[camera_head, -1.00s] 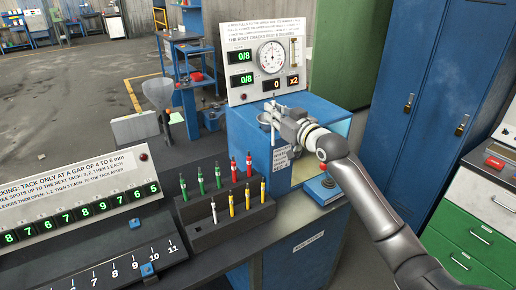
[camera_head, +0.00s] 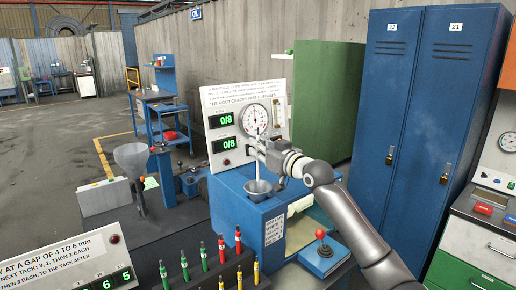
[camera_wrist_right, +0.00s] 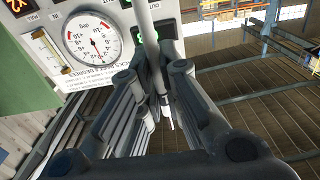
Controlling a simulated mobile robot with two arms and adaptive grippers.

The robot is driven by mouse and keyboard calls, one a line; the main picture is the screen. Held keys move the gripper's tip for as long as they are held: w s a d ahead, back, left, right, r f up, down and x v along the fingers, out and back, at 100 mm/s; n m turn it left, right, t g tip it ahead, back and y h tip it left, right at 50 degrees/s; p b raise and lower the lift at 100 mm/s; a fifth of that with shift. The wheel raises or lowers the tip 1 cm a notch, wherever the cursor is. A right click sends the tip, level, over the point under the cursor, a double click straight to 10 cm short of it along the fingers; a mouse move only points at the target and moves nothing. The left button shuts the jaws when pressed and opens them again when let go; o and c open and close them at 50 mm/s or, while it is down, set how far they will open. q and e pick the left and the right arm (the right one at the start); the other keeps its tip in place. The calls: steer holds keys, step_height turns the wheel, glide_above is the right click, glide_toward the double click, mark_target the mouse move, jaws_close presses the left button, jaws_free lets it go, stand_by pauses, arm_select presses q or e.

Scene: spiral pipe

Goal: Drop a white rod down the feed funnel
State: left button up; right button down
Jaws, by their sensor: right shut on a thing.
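My right gripper (camera_head: 262,149) is shut on a slim white rod (camera_head: 257,168), which stands nearly upright. The rod's lower end is over or just inside the small grey funnel (camera_head: 258,189) on the blue box; I cannot tell which. In the right wrist view the white rod (camera_wrist_right: 149,35) runs between the gripper fingers (camera_wrist_right: 160,88). A larger grey funnel (camera_head: 131,156) stands apart at the left. A rack (camera_head: 205,283) at the bottom holds several green, red and yellow-topped rods. My left gripper is out of view.
Behind the funnel stands a panel with a round dial (camera_head: 255,118) and displays reading 0/8. A blue box with a red-knobbed lever (camera_head: 320,234) is at the right. Blue lockers (camera_head: 400,100) stand behind my right arm.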

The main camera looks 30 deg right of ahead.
mark_target(258, 165)
step_height(258, 165, down, 4)
steer(key=shift+r+b, duration=0.1)
steer(key=shift+b, duration=0.85)
steer(key=shift+f, duration=0.4)
steer(key=shift+f+b, duration=0.5)
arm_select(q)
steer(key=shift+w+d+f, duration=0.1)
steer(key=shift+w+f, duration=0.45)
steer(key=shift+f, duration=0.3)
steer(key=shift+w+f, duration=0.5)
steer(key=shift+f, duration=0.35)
arm_select(e)
steer(key=c, duration=1.5)
jaws_free()
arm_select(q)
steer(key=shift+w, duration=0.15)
arm_select(e)
steer(key=shift+s+d, duration=0.15)
steer(key=shift+s, duration=1.85)
steer(key=shift+s+d, duration=0.15)
steer(key=shift+s, duration=1.8)
steer(key=shift+s+d, duration=0.15)
steer(key=shift+s, duration=1.85)
